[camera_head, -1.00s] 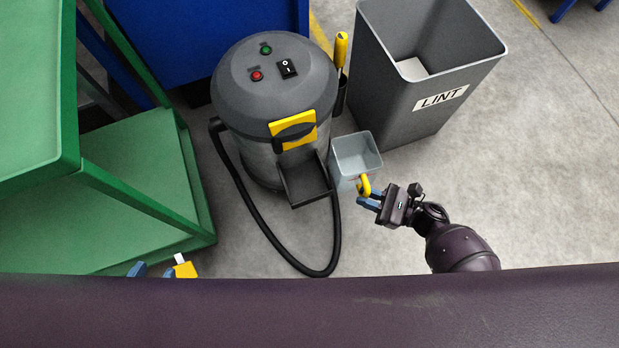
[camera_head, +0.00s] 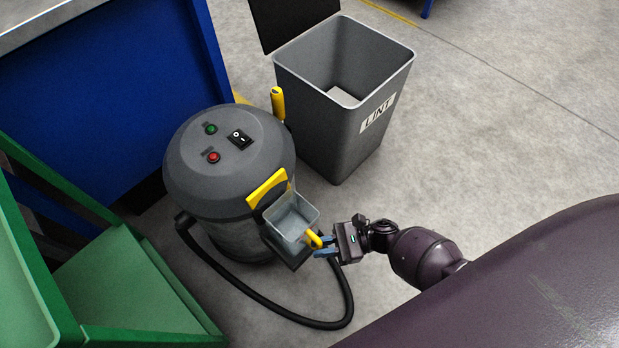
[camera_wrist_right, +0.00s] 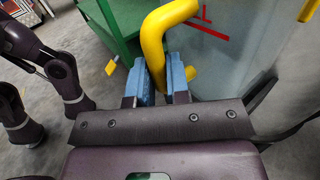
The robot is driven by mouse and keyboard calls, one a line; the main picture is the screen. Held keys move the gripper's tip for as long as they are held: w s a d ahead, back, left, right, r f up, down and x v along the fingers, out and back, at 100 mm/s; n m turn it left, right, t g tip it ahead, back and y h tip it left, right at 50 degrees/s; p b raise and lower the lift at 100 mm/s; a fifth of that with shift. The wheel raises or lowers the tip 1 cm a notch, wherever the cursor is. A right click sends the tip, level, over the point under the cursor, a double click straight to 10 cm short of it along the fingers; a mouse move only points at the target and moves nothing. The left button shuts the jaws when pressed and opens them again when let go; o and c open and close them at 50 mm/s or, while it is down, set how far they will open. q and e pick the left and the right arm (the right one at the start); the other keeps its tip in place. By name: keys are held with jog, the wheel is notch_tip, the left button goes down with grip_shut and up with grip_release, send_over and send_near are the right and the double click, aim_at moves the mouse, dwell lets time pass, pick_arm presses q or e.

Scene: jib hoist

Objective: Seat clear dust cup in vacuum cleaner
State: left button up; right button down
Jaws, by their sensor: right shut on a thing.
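The clear dust cup (camera_head: 292,216) is at the front of the grey vacuum cleaner (camera_head: 228,165), over its dark tray (camera_head: 272,243) and below the yellow latch (camera_head: 267,188). I cannot tell whether the cup touches the tray floor or how far in it is. My right gripper (camera_head: 325,246) is shut on the cup's yellow handle (camera_head: 313,238). In the right wrist view the blue fingers (camera_wrist_right: 166,80) clasp the handle (camera_wrist_right: 155,45), and the clear cup wall (camera_wrist_right: 240,60) bears red marks. My left gripper does not show clearly.
A grey lint bin (camera_head: 335,120) stands open behind the vacuum. A black hose (camera_head: 290,312) loops on the floor in front. A green cart (camera_head: 130,285) stands at left and a blue cabinet (camera_head: 100,100) behind. The floor at right is clear.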

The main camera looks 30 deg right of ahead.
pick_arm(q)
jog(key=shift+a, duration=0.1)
pick_arm(e)
jog(key=shift+w+a, duration=0.15)
jog(key=shift+a, duration=0.05)
jog(key=shift+f+b, duration=0.7)
jog(key=shift+f, duration=0.9)
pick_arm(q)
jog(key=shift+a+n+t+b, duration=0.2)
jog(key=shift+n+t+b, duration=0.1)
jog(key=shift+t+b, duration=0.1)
pick_arm(e)
jog(key=shift+w+f, duration=0.15)
jog(key=shift+f, duration=0.05)
